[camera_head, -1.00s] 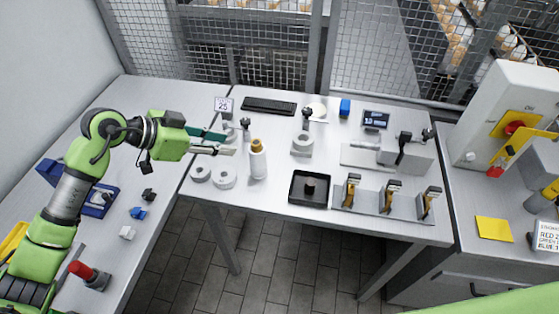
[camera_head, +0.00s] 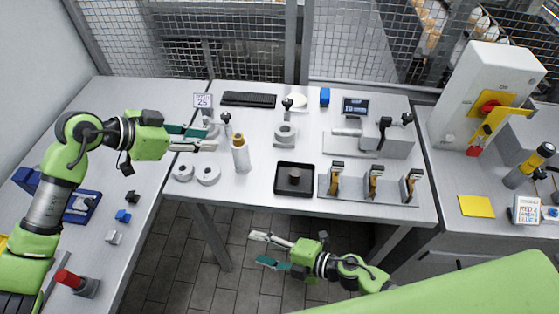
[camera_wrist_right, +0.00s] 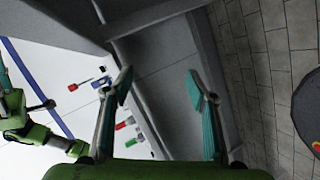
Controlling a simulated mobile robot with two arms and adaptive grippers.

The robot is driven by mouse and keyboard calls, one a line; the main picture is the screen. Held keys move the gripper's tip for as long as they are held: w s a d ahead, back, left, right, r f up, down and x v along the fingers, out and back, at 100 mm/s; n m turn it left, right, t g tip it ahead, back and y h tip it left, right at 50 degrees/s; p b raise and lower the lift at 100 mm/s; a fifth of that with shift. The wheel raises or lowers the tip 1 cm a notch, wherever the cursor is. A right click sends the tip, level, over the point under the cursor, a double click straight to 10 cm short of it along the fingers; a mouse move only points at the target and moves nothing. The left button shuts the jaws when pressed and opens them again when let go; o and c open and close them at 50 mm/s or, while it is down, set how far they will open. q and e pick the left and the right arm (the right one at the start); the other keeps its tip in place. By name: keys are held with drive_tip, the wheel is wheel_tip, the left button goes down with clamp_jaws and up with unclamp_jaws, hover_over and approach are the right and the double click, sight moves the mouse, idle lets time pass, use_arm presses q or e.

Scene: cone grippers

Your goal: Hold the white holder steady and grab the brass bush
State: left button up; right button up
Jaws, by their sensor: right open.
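The white holder (camera_head: 241,161) stands upright near the front edge of the table, with the brass bush (camera_head: 239,141) in its top. My left gripper (camera_head: 213,138) is open, its two fingers pointing right at the holder. Its fingertips are a short gap left of the holder and look apart from it. My right gripper (camera_head: 257,250) is open and empty, below and in front of the table edge, over the floor. Its open fingers also show in the right wrist view (camera_wrist_right: 158,88), with nothing between them.
Grey rings (camera_head: 208,175) lie left of the holder. A black tray (camera_head: 307,178) with a dark round part is to its right. Bare tabletop surrounds the holder's right side.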

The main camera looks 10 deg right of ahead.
wheel_tip(320, 180, up, 10)
drive_tip(key=a+n+g+y, duration=0.1)
drive_tip(key=a+n, duration=0.2)
drive_tip(key=n, duration=0.6)
drive_tip(key=n+t, duration=0.3)
drive_tip(key=n, duration=0.4)
approach(247, 155)
drive_tip(key=s+a+r, duration=0.2)
drive_tip(key=s+a, duration=0.2)
drive_tip(key=a, duration=0.1)
drive_tip(key=w+d+n+h, duration=0.3)
drive_tip(key=d+n, duration=0.1)
drive_tip(key=x, duration=1.3)
drive_tip(key=shift+r, duration=0.1)
drive_tip(key=c, duration=1.2)
